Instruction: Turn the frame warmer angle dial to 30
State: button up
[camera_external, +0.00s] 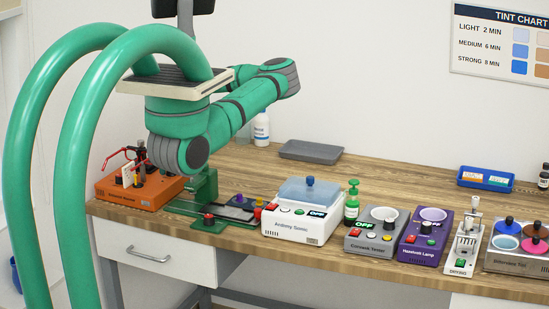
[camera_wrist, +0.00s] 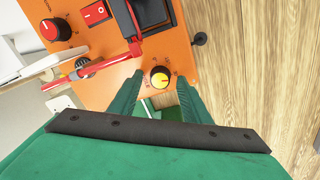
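The orange frame warmer (camera_external: 118,193) stands at the left end of the bench in the external view. In the wrist view its orange panel (camera_wrist: 188,45) carries a dial with a yellow cap (camera_wrist: 160,77) and another with a red cap (camera_wrist: 50,30). Their scale marks are too small to read, and I cannot tell which is the angle dial. My gripper (camera_wrist: 160,76) is open, its green fingertips on either side of the yellow-capped dial, with gaps showing. In the external view my arm hides the gripper.
A red rocker switch (camera_wrist: 95,13), red spectacles (camera_wrist: 105,65) and a black part (camera_wrist: 155,15) lie close to the left finger. Bare wood (camera_wrist: 245,60) lies right of the panel.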

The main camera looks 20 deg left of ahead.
notch_tip(320, 180, up, 11)
jog(key=shift+w, duration=0.15)
dwell(0.4)
jog(key=shift+f, duration=0.1)
dwell(0.4)
